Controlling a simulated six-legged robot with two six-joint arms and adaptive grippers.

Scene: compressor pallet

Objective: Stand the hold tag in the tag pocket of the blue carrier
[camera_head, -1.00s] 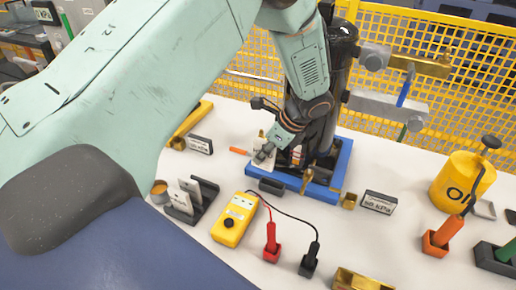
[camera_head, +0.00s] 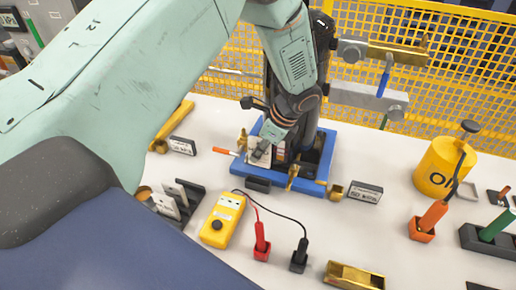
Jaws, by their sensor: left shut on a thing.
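The blue carrier (camera_head: 308,187) lies on the white table and bears the dark compressor. The tag pocket (camera_head: 258,184) appears to be the small dark box at its front left edge. My left gripper (camera_head: 262,152) points down over the carrier's left part, beside the compressor. It is shut on a pale tag (camera_head: 255,158), apparently the hold tag, mostly hidden by the fingers. The tag appears above and behind the pocket, apart from it. My right gripper is not in view.
A dark rack (camera_head: 187,200) with pale cards stands front left of the carrier. A yellow meter (camera_head: 222,220) with red and black probes lies in front. A brass piece (camera_head: 336,192) and a dark label block (camera_head: 365,192) stand right. Yellow mesh fencing (camera_head: 450,100) closes the back.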

